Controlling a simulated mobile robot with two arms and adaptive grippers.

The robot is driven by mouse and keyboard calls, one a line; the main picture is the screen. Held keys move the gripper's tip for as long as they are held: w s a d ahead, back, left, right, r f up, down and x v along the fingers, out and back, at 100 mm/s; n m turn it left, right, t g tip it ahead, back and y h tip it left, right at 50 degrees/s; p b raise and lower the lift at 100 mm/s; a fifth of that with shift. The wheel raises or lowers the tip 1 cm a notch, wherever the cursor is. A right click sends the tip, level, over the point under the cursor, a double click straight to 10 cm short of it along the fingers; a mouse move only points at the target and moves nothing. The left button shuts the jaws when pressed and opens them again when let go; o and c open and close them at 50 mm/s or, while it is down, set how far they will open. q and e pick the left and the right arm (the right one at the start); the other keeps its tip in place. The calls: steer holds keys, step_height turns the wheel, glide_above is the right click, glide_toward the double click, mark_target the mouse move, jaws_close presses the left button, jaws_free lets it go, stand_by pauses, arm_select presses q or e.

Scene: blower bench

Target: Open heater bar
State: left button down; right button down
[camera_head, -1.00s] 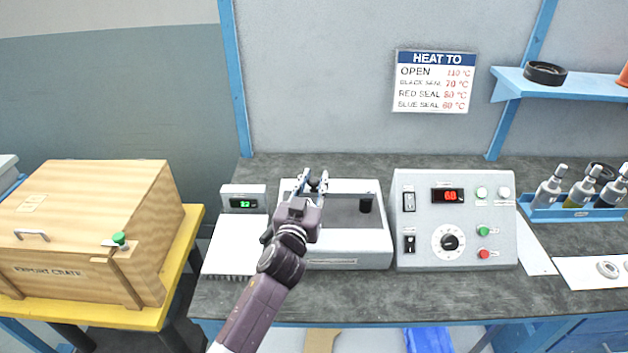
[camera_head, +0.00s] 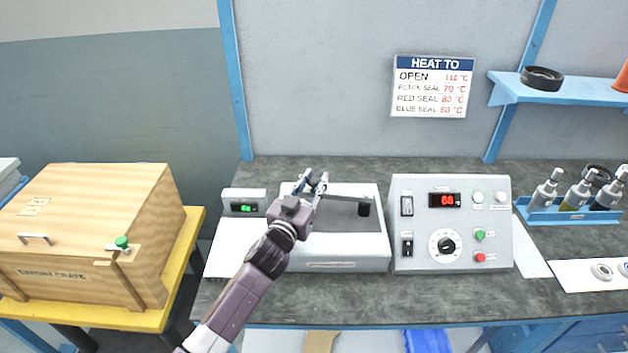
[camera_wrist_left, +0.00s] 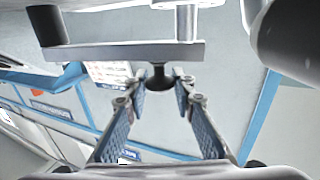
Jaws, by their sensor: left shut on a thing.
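The heater bar (camera_head: 347,198) is a thin grey bar above the dark top of a white bench unit (camera_head: 345,252). A black cylinder (camera_head: 364,209) hangs under its right end. The bar also shows across the top of the left wrist view (camera_wrist_left: 115,52), with a dark knob (camera_wrist_left: 158,78) on it. My left gripper (camera_head: 313,182) is at the bar's left end. In the left wrist view its fingers (camera_wrist_left: 160,90) are shut on the knob, one on each side. My right gripper is in neither view.
A control box (camera_head: 452,210) with a red display stands close on the right. A small green display (camera_head: 243,208) stands on the left. A wooden crate (camera_head: 85,230) stands farther left. A "HEAT TO" sign (camera_head: 432,86) hangs on the wall.

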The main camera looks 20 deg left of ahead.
arm_select(q)
steer(key=c, duration=1.6)
jaws_free()
steer(key=shift+s, duration=0.1)
steer(key=s, duration=1.1)
steer(key=shift+s+a, duration=0.4)
steer(key=shift+f, duration=0.1)
